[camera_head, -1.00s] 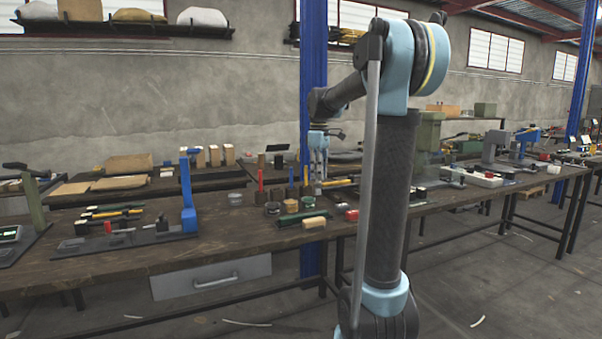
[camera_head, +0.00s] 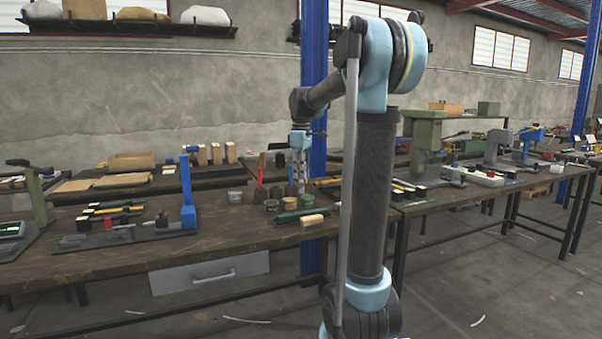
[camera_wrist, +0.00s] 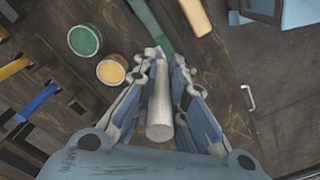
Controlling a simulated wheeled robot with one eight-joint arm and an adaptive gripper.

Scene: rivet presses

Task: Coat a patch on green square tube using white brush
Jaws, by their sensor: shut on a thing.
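My gripper (camera_wrist: 158,88) is shut on the white brush (camera_wrist: 160,112). The pale round handle points toward the wrist camera, and the bristle end is hidden or too small to make out. In the head view my gripper (camera_head: 299,186) hangs fingers down over the workbench, behind the green square tube (camera_head: 293,216). In the wrist view the tube (camera_wrist: 148,18) lies just beyond the fingertips. I cannot tell whether the brush touches it. A green-filled can (camera_wrist: 86,40) and a yellow-filled can (camera_wrist: 112,70) stand left of the fingers.
A pale wooden block (camera_head: 312,221) lies right of the tube. A slotted rack with yellow and blue handles (camera_wrist: 38,103) is at the left in the wrist view. The bench front is clear.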

